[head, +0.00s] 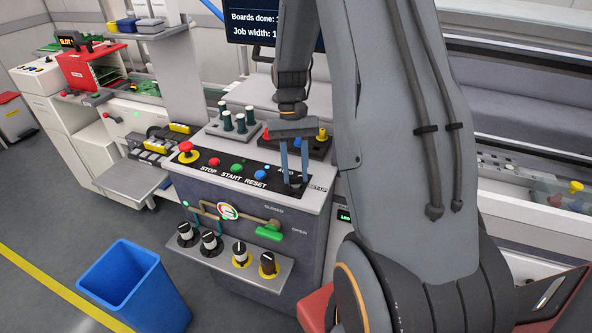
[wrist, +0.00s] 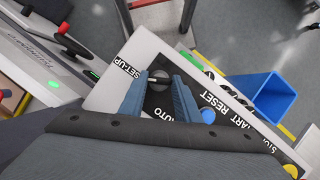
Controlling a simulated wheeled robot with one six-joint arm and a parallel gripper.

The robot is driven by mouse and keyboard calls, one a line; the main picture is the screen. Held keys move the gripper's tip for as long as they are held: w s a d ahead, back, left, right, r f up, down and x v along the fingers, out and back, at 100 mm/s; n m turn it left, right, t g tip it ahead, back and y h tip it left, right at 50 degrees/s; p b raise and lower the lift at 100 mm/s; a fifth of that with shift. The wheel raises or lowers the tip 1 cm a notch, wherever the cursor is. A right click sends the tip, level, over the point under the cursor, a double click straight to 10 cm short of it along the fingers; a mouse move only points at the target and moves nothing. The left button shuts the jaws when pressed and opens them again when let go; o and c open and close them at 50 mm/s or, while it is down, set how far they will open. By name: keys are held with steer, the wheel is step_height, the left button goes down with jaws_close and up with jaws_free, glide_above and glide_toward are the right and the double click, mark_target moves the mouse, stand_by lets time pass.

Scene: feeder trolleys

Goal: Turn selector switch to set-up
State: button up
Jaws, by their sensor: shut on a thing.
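The selector switch (wrist: 159,76) is a dark round knob with a pale line on the right end of the black control panel. The line appears to lie towards the SET-UP label (wrist: 126,67), but its exact setting is hard to tell. The AUTO label (wrist: 180,113) is on the other side. My gripper (wrist: 163,84) points down over the panel, its two blue-grey fingers on either side of the knob, shut on it. In the head view my gripper (head: 295,180) stands at the panel's right end, and its fingers partly hide the switch.
Left of the switch are the blue RESET (head: 261,173), green START (head: 236,168) and red STOP (head: 213,162) buttons, then a red emergency stop (head: 186,149). Nozzle holders stand behind (head: 238,122). A blue bin (head: 130,285) is on the floor at lower left.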

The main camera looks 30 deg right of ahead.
steer(key=shift+w+r, duration=0.1)
steer(key=shift+w, duration=0.05)
steer(key=o, duration=1)
steer(key=shift+o, duration=0.2)
steer(key=b+v, duration=0.2)
steer(key=v, duration=0.5)
steer(key=shift+r+b, duration=0.3)
steer(key=s+a+t, duration=0.1)
steer(key=a, duration=0.1)
steer(key=s+a+f+n+t+h+b, duration=0.1)
steer(key=s+a, duration=0.1)
steer(key=a, duration=0.1)
steer(key=s+a+f+n, duration=0.1)
steer(key=a, duration=0.2)
steer(key=shift+s+a+f+t+b, duration=0.2)
steer(key=shift+s+f+t+b, duration=0.1)
steer(key=shift+s+t, duration=0.1)
steer(key=s+a+f+n+t+b, duration=0.1)
steer(key=s+a+f+n+t, duration=0.1)
steer(key=s+a, duration=0.3)
steer(key=shift+s+a+n+t+h, duration=0.3)
steer(key=shift+s+a+t+h, duration=0.1)
steer(key=shift+s, duration=0.25)
